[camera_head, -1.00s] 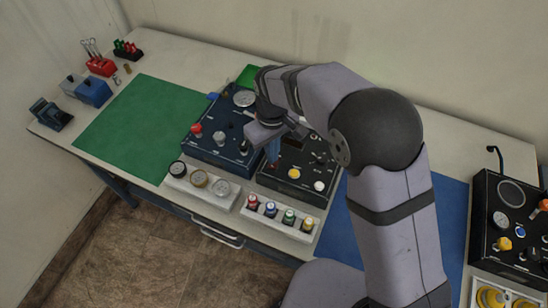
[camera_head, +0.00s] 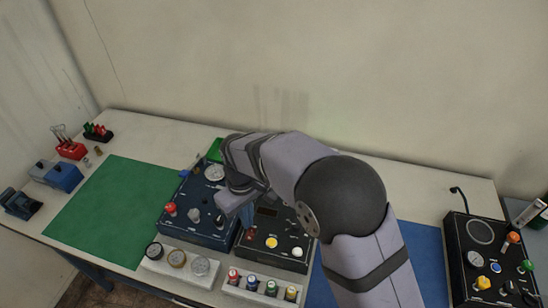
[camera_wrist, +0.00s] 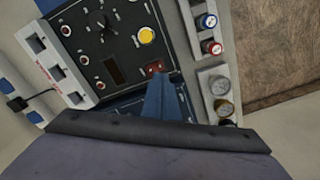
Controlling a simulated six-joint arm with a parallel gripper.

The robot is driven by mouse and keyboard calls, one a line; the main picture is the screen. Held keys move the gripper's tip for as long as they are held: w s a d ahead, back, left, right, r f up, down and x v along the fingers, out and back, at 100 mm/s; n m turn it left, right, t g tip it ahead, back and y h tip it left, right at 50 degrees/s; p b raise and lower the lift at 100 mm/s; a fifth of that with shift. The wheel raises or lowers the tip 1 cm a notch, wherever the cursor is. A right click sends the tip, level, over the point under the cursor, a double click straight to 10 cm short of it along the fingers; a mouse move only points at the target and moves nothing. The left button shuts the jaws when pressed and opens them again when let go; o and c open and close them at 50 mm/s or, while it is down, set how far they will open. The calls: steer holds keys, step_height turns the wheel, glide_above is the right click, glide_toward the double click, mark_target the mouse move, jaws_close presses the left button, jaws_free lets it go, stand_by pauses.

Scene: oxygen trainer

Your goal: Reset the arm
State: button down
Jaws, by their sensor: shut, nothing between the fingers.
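My arm reaches in from the lower right in the head view and bends over the bench. My gripper (camera_head: 245,217) hangs over the seam between a dark blue panel (camera_head: 193,232) and a black panel (camera_head: 250,262), partly hidden by my own wrist. In the wrist view its blue fingers (camera_wrist: 165,92) are together with nothing between them. The tips lie close to a red rocker switch (camera_wrist: 155,67) on the black panel. I cannot tell whether they touch it.
A tray of gauges (camera_head: 207,280) and a tray of coloured fittings (camera_head: 240,290) stand in front of the panels. A green mat (camera_head: 112,212) at left is bare. A blue mat (camera_head: 428,272) lies at right, beside another black panel (camera_head: 462,250).

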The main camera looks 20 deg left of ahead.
steer(key=w+d+r+m, duration=0.1)
steer(key=d+r+m, duration=0.15)
steer(key=d, duration=0.75)
steer(key=d+r+m, duration=0.1)
steer(key=d+m, duration=0.2)
steer(key=d, duration=0.7)
steer(key=s+d+f+m, duration=0.1)
steer(key=s+d+m, duration=0.5)
steer(key=s+d, duration=0.4)
steer(key=d, duration=0.4)
steer(key=shift+s+d, duration=0.25)
steer(key=shift+s, duration=0.1)
steer(key=shift+m, duration=0.25)
